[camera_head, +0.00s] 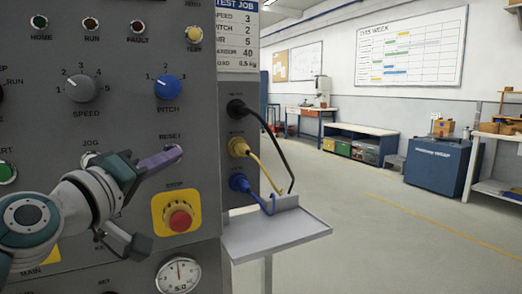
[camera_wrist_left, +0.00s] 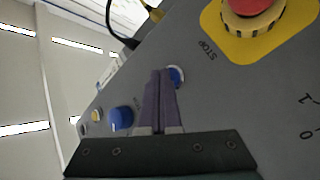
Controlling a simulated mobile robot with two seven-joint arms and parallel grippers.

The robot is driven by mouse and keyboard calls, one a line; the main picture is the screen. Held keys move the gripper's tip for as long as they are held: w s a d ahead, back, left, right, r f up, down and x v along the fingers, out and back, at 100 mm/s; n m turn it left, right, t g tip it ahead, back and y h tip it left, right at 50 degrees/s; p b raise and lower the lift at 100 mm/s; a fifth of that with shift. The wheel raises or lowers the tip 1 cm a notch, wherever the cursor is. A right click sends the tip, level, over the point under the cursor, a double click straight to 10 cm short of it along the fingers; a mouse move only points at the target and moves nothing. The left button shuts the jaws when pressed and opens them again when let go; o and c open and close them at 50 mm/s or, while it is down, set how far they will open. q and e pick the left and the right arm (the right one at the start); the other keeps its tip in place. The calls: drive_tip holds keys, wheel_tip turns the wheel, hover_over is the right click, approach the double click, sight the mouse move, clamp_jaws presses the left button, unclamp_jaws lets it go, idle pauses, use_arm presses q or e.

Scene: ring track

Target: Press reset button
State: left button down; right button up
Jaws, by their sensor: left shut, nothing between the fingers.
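The reset button (camera_wrist_left: 177,76) is a small blue button in a pale ring on the grey control panel (camera_head: 125,50). In the wrist view it sits right by my fingertips, partly hidden behind them. In the head view the RESET label shows, and the button below it is mostly covered by my fingers. My left gripper (camera_head: 176,152) is shut and empty, its purple fingers pointing at the button. It also shows in the left wrist view (camera_wrist_left: 160,74). I cannot tell whether the tips touch the button. My right gripper is not in view.
The yellow-backed red stop button (camera_head: 180,219) is just below the fingers. The blue pitch knob (camera_head: 168,87) is above, beside the grey speed knob (camera_head: 84,88). Plugged cables and a small grey shelf (camera_head: 275,233) are at the panel's right. Open floor lies beyond.

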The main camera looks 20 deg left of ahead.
use_arm(q)
drive_tip(key=shift+s+d, duration=0.35)
drive_tip(key=shift+d, duration=0.05)
drive_tip(key=shift+s+d+p, duration=1.2)
drive_tip(key=shift+s+d, duration=0.4)
drive_tip(key=shift+d, duration=0.3)
